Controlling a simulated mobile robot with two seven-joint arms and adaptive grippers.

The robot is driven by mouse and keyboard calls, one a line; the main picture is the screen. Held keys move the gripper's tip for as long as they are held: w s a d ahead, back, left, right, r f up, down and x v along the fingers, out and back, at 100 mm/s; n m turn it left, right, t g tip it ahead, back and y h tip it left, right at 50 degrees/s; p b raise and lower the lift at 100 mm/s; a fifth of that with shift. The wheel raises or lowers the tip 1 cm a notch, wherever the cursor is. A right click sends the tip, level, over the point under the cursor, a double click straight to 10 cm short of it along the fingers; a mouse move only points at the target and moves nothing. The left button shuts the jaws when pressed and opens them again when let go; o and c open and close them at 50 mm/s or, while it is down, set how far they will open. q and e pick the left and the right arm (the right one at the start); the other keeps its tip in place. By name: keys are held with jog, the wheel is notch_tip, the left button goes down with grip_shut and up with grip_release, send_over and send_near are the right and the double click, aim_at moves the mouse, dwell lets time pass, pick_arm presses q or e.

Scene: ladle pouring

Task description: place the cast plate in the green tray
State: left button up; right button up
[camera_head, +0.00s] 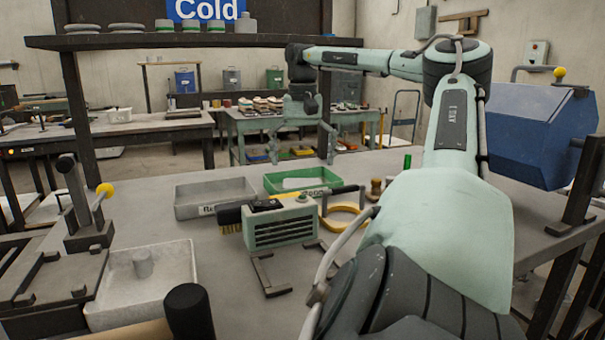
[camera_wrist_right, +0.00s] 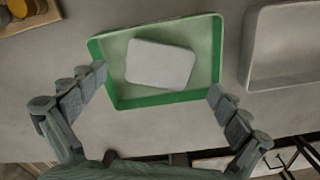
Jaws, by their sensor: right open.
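The cast plate (camera_wrist_right: 160,63) is a pale grey, round-cornered rectangle. It lies inside the green tray (camera_wrist_right: 165,99), slightly turned against the tray's walls. In the head view the green tray (camera_head: 277,186) stands near the back edge of the table, with the pale plate (camera_head: 303,183) partly visible inside. My right gripper (camera_wrist_right: 158,82) is open and empty, its fingers spread to either side of the plate above the tray. In the head view the right gripper (camera_head: 305,148) hangs over the tray, small against the background. My left gripper is not in view.
A grey tray (camera_head: 217,187) stands left of the green tray. A pale green box (camera_head: 280,227), a brush (camera_head: 229,217) and a yellow ring (camera_head: 345,232) are in front. A white tray (camera_head: 165,262) holding a small cylinder sits at front left.

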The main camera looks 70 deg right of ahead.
aim_at(303, 184)
pick_arm(q)
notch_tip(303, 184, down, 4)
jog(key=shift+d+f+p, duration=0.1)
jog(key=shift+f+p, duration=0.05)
jog(key=shift+p, duration=0.55)
pick_arm(e)
notch_tip(303, 184, up, 8)
